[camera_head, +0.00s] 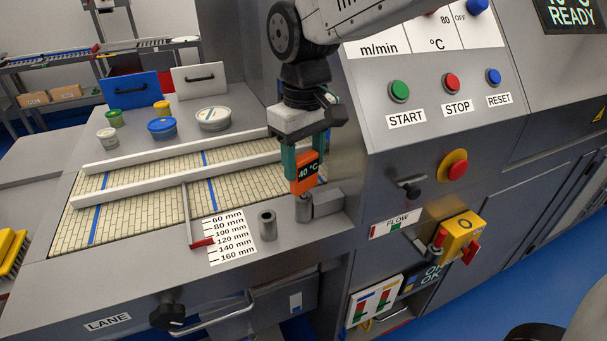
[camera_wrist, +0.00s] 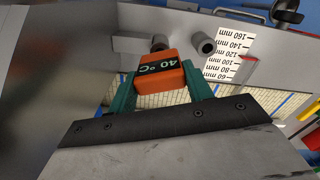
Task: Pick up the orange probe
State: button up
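The orange probe (camera_head: 303,176) is a block with a dark "40 °C" display. It is upright, directly above or in a short grey tube (camera_head: 303,211) at the machine's front ledge; I cannot tell whether its lower end is inside. My gripper (camera_head: 304,165) has green fingers, one on each side of the probe. In the wrist view the probe (camera_wrist: 162,82) sits between the fingertips (camera_wrist: 160,80), and both appear to touch its sides.
A second grey tube (camera_head: 268,226) stands to the left, beside the mm scale card (camera_head: 231,238). A grey block (camera_head: 327,204) is close on the right. The tiled lane (camera_head: 140,205) with white rails lies left; the control panel (camera_head: 440,120) rises right.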

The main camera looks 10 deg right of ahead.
jog(key=c, duration=0.4)
jog(key=r, duration=0.9)
jog(key=shift+s+a+r, duration=0.1)
jog(key=shift+a, duration=0.15)
jog(key=s+a, duration=0.1)
jog(key=a, duration=0.1)
jog(key=s+a+r, duration=0.1)
jog(key=a, duration=0.1)
jog(key=s+a+r, duration=0.1)
jog(key=a, duration=0.1)
jog(key=shift+s+a+r, duration=0.15)
jog(key=shift+s+a, duration=0.1)
jog(key=shift+a, duration=0.15)
